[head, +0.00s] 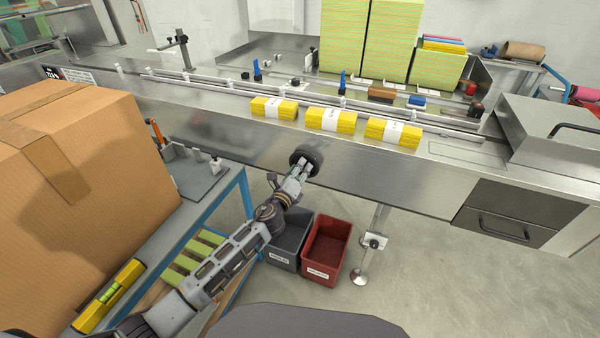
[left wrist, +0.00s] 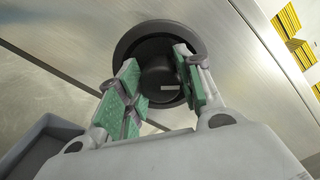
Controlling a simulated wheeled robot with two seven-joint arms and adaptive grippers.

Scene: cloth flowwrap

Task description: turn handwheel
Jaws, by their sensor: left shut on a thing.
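The handwheel (head: 306,157) is a dark round wheel on the front steel panel of the machine. It also shows in the left wrist view (left wrist: 128,42), with its dark hub between my fingers. My left gripper (head: 301,168) reaches up to the wheel from below. In the left wrist view my left gripper (left wrist: 165,88) has its green-padded fingers on either side of the hub, shut on it. The fingers hide part of the wheel. My right gripper is in neither view.
Yellow cloth stacks (head: 334,121) with white bands lie on the conveyor above. A grey bin (head: 290,243) and a red bin (head: 325,250) stand below. A large cardboard box (head: 70,170) sits on the blue-framed bench at left. Floor at right is clear.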

